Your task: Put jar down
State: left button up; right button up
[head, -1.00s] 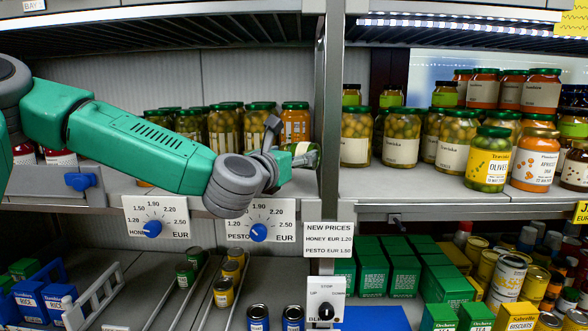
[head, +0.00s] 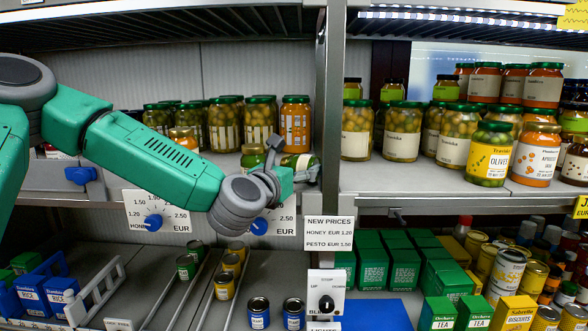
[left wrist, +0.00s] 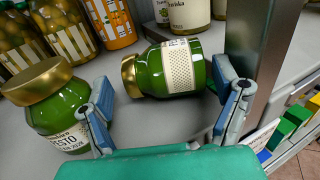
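A green pesto jar (left wrist: 172,68) with a gold lid lies on its side on the shelf in the left wrist view, lid to the left. It also shows in the head view (head: 298,161) beside the post. My left gripper (left wrist: 163,90) is open, its fingers spread on either side of this jar. The right finger is close to the jar's base; whether it touches I cannot tell. In the head view my left gripper (head: 287,172) is at the shelf's front. A second pesto jar (left wrist: 63,103) stands upright outside the left finger. My right gripper is not in view.
A metal post (head: 328,100) stands just right of the gripper. Tall jars (head: 225,125) stand behind on the same shelf. Price dials with blue knobs (head: 153,222) are on the shelf front. An olive jar (head: 488,155) stands on the right shelf.

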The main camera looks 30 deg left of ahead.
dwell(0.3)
pick_arm(q)
jog(key=shift+r, duration=0.1)
jog(key=s+d+b, duration=0.2)
jog(key=s+b, duration=1.1)
jog(key=s, duration=0.1)
jog(key=d+f+m+g+h, duration=0.1)
jog(key=d+f+m+g, duration=0.2)
jog(key=f+m, duration=0.65)
jog(key=d+f+m+g+h, duration=0.1)
jog(key=d+f+m+g, duration=0.2)
jog(key=f, duration=1.2)
jog(key=d+f+m+g+h, duration=0.1)
jog(key=d+f+m+g, duration=0.15)
jog(key=f+m, duration=0.75)
jog(key=s+a+f+m+g, duration=0.1)
jog(key=s+f+m+g, duration=0.7)
jog(key=s+f+m, duration=0.8)
jog(key=s+f, duration=0.8)
jog(key=shift+s+a+f+g, duration=0.25)
jog(key=shift+s+f+g, duration=0.05)
jog(key=shift+g, duration=0.05)
